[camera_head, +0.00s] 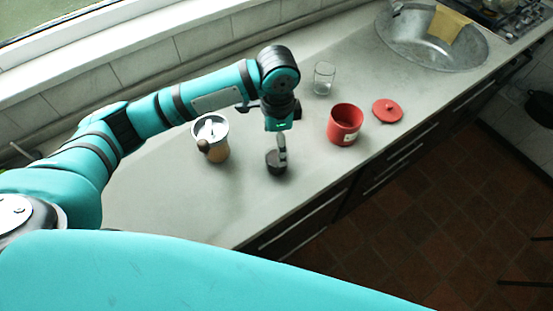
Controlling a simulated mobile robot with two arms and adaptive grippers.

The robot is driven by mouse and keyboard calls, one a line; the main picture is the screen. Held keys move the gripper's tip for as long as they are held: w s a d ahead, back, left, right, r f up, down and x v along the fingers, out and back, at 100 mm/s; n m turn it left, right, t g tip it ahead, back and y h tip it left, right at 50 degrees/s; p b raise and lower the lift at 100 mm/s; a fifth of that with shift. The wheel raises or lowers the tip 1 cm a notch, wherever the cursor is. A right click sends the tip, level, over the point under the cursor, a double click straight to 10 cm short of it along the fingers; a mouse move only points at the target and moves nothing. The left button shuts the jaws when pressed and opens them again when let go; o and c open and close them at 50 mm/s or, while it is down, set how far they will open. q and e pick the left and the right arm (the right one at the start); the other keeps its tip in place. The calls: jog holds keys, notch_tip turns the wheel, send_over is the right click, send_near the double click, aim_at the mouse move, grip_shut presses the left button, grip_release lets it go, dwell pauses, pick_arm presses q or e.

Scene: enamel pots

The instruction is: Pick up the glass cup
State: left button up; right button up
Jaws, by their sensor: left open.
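The glass cup (324,78) is clear and stands upright on the grey counter, behind and to the right of my left gripper. My left gripper (279,152) hangs at the end of the teal arm over the middle of the counter. It is open and apart from the cup. A small dark shape shows at its lower end; I cannot tell whether it is a finger or a separate thing. My right gripper is out of view.
A red enamel pot (345,126) stands open right of my gripper, with a red lid (387,111) beside it. A metal pot with a brown part (215,152) stands to the left. A round metal sink (430,50) is at the back right. The counter's front left is clear.

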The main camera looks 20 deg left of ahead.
aim_at(276, 162)
pick_arm(q)
notch_tip(276, 162, down, 4)
jog(key=shift+w+r, duration=0.15)
jog(key=shift+r, duration=0.1)
jog(key=shift+f, duration=0.15)
jog(key=shift+s+f+p, duration=0.2)
jog(key=shift+f+p, duration=0.15)
jog(key=shift+p, duration=0.1)
jog(key=f, duration=0.1)
jog(key=f+p, duration=0.1)
jog(key=f, duration=0.1)
jog(key=shift+s+a+f, duration=0.15)
jog(key=shift+s+f, duration=0.05)
jog(key=shift+f, duration=0.5)
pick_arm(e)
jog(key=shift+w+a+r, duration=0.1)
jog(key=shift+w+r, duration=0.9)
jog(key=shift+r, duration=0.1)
pick_arm(q)
jog(key=shift+c, duration=0.2)
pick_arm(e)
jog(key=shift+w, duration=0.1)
pick_arm(q)
jog(key=c, duration=1.3)
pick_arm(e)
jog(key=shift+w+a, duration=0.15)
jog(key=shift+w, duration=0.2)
